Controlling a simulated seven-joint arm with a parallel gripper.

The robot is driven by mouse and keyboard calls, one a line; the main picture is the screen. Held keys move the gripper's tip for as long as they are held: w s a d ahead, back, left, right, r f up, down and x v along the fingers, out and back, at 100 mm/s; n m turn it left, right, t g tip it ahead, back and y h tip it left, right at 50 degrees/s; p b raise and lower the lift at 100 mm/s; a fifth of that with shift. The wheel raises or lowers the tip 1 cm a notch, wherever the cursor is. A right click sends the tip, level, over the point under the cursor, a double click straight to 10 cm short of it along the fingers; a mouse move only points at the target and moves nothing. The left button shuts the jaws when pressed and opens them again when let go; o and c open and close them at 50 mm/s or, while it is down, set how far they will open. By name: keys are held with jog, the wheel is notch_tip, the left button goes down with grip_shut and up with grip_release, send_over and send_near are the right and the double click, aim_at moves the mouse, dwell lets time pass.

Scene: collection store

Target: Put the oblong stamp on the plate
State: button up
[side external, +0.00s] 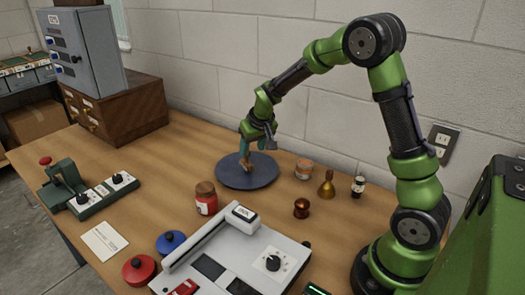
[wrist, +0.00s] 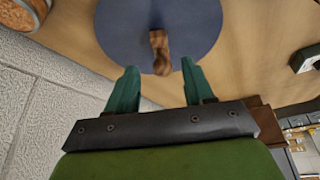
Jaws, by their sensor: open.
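The oblong stamp, brown and wooden with a rounded knob (wrist: 159,50), is over the dark blue round plate (wrist: 118,28) and appears to rest on it. In the side external view the stamp (side external: 246,161) shows as a small brown shape above the plate (side external: 228,177), partly hidden by my gripper. My gripper (side external: 249,150) points down over the plate. In the wrist view my gripper (wrist: 159,68) has its two green fingers spread apart, with the stamp's knob close to the gap between their tips and no finger seen pressing on it.
A red-labelled jar (side external: 206,200) stands in front of the plate. A white machine (side external: 207,239) fills the front.

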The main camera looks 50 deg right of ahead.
jog(key=s+a+r+t+y, duration=0.2)
jog(key=s+a+r, duration=0.7)
jog(key=s+r, duration=0.25)
jog(key=s+a+r+y, duration=0.1)
jog(key=s+a, duration=0.2)
jog(key=s, duration=0.3)
jog(key=s+a+r+t, duration=0.1)
jog(key=s+a+r, duration=0.1)
jog(key=s, duration=0.3)
jog(key=shift+s+a+n+y, duration=0.3)
jog(key=shift+s+a+y, duration=0.1)
jog(key=shift+a, duration=0.35)
